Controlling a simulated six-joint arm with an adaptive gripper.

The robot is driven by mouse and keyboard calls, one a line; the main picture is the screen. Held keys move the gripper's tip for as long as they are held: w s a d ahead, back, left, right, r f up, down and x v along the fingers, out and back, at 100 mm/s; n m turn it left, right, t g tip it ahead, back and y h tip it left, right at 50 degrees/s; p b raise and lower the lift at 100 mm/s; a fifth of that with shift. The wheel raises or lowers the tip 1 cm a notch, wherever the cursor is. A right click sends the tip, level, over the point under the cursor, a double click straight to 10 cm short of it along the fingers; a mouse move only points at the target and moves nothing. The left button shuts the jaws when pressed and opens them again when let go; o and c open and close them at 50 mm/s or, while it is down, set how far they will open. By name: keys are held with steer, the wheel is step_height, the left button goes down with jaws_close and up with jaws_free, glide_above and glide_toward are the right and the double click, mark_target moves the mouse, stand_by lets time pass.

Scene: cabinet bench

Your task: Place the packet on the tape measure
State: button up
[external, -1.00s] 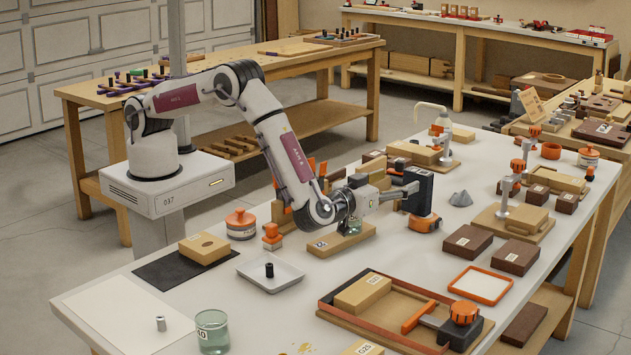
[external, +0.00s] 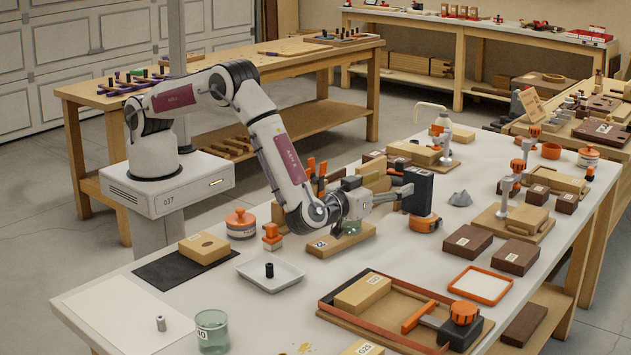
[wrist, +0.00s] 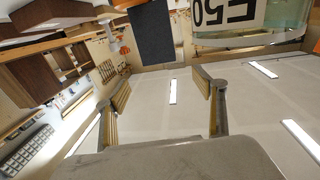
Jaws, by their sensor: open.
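The dark upright block, which looks like the packet (external: 419,190), stands directly above the orange and dark tape measure (external: 425,223) and appears to rest on it; its lower edge meets the tape measure's top. My gripper (external: 403,197) is open at the left of the packet, its fingertips overlapping the packet's left edge in the external view. In the wrist view my gripper (wrist: 163,92) has its two fingers apart with nothing between them. A dark rectangle, probably the packet, shows beyond the fingers there.
A glass jar (wrist: 245,38) with a black-and-white label is close to my wrist. A cardboard box (external: 341,240) lies under the wrist. A grey lump (external: 460,198) sits right of the packet. The orange-edged tray (external: 480,285) lies nearer the front.

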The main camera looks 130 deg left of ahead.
steer(key=w+d+r+m+t+h, duration=0.25)
steer(key=w+d+r+t, duration=0.2)
steer(key=r, duration=0.35)
steer(key=w+d+r+m+t+h, duration=0.25)
steer(key=w+r+t+h, duration=0.2)
steer(key=r, duration=0.35)
steer(key=s+d+r+m+t+h, duration=0.3)
steer(key=s+d+r+m+h, duration=0.25)
steer(key=d+r+h, duration=0.55)
steer(key=s+d+m+g, duration=0.1)
steer(key=s+d, duration=0.2)
steer(key=s, duration=0.3)
steer(key=s+d+m+g+h, duration=0.1)
steer(key=s+d+m, duration=0.15)
steer(key=s, duration=0.45)
steer(key=s+d+m+g, duration=0.1)
steer(key=s+d+g, duration=0.1)
steer(key=s+d, duration=0.3)
steer(key=s+a+f+g, duration=0.1)
steer(key=s+f, duration=0.2)
steer(key=s, duration=0.5)
steer(key=s+a+f+m+g, duration=0.1)
steer(key=s+a+f+g, duration=0.1)
steer(key=s, duration=0.7)
steer(key=s+a+f+g+y, duration=0.1)
steer(key=s+f, duration=0.3)
steer(key=s, duration=0.4)
steer(key=shift+s+a+m+g, duration=0.25)
steer(key=shift+s+m+g, duration=0.05)
steer(key=shift+s, duration=0.05)
